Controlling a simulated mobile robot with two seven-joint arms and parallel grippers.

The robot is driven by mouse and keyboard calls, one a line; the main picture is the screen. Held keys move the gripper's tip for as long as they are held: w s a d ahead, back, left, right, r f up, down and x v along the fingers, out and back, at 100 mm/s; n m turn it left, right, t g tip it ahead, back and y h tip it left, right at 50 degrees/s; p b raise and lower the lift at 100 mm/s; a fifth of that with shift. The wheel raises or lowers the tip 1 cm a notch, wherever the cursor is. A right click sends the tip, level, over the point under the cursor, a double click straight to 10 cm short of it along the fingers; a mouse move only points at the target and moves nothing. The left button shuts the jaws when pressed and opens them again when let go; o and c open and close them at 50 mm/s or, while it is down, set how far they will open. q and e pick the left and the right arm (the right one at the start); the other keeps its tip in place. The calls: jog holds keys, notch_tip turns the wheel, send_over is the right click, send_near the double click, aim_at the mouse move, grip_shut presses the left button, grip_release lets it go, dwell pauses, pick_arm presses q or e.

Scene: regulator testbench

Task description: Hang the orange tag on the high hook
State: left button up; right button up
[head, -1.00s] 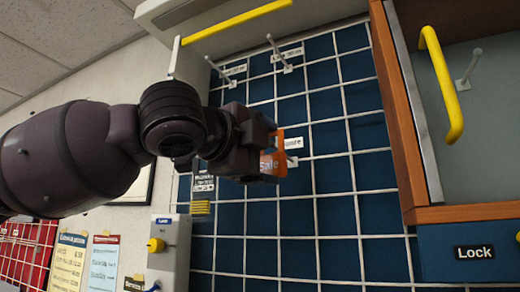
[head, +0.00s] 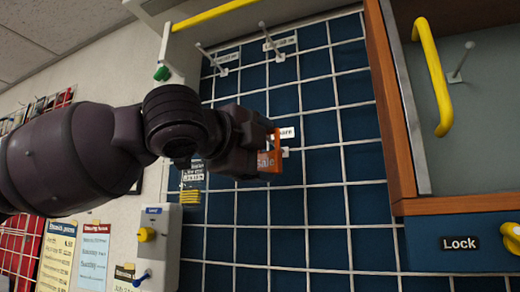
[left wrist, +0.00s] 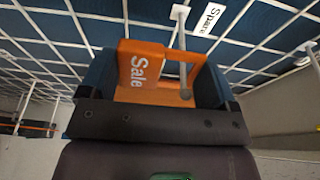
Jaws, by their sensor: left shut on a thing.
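The orange tag (head: 270,158), marked "Sale", is held at the tips of my left gripper (head: 255,150), in front of the blue grid wall. In the left wrist view the tag (left wrist: 140,72) lies between the fingers, and an open part shows at its right. A pale hook (left wrist: 183,55) under a "Spare" label crosses that open part; I cannot tell whether it passes through. In the head view this hook is mostly hidden behind gripper and tag. Two more hooks, one at top centre (head: 270,40) and one left of it (head: 210,58), stick out higher up; their labels are unreadable.
A wooden-edged cabinet (head: 393,110) with a yellow handle (head: 432,75) stands at right, above a blue "Lock" panel (head: 460,243). A yellow bar (head: 215,14) is at the top. A white box with a yellow knob (head: 147,234) is at lower left.

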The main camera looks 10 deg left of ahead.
pick_arm(q)
jog(key=o, duration=0.8)
jog(key=shift+c, duration=0.2)
pick_arm(e)
jog(key=shift+s, duration=0.1)
jog(key=shift+f, duration=0.1)
pick_arm(q)
jog(key=b+v, duration=0.1)
jog(key=v, duration=1)
jog(key=shift+b, duration=0.35)
pick_arm(e)
jog(key=shift+w+a+f, duration=0.1)
jog(key=shift+w+f, duration=0.1)
jog(key=shift+w, duration=0.4)
pick_arm(q)
jog(key=shift+w, duration=0.1)
pick_arm(e)
jog(key=shift+s+f, duration=0.1)
